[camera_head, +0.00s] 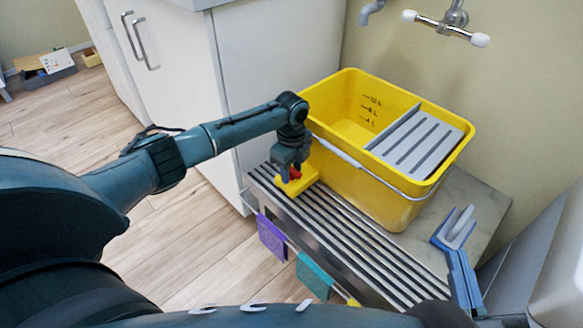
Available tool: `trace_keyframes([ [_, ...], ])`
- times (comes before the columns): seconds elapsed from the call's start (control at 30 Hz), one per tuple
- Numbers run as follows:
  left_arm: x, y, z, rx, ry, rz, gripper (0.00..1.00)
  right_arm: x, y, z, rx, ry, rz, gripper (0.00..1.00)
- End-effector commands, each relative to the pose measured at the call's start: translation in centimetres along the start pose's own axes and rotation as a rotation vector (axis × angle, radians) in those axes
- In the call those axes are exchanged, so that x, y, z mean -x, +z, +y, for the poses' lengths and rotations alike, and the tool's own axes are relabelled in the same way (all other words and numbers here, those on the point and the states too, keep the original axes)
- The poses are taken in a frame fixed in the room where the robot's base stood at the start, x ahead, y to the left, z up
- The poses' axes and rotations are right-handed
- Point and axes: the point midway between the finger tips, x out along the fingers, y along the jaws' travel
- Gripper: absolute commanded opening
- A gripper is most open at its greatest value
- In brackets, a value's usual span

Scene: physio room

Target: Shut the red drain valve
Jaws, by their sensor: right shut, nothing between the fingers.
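The red drain valve (296,173) shows as a small patch of red above a yellow block (297,186) at the lower left front of the yellow bucket (340,185). My left gripper (291,170) points down over the valve, its fingers at the red part and hiding most of it. I cannot tell whether the fingers touch or grip it, or how the valve is turned. Part of my right arm crosses the bottom edge of the picture; its fingertips are not in view.
The bucket, with a grey slatted insert (416,142), stands behind a ribbed metal grate (345,240). Purple (271,237) and teal (314,277) cloths hang in front. A wall tap (446,25) is above.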

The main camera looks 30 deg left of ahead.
Motion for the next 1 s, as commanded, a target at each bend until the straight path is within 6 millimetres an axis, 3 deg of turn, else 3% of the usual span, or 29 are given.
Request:
trace_keyframes([
  [0.37,1.0,0.0,0.0,-0.001,-0.001,-0.001,0.41,-0.4,-1.3,0.3,0.014,-0.001,0.020,0.00],
  [0.5,3.6,0.1,-0.1,-0.002,-0.003,-0.001,0.41,-0.5,-1.9,0.4,0.043,-0.002,0.012,0.00],
  [0.8,10.2,0.0,0.0,-0.002,-0.002,-0.001,0.41,0.5,-0.6,0.6,0.091,0.011,-0.076,0.00],
  [1.0,12.6,0.0,0.0,0.000,-0.001,-0.001,0.41,0.5,-0.4,1.2,0.074,0.030,-0.143,0.00],
])
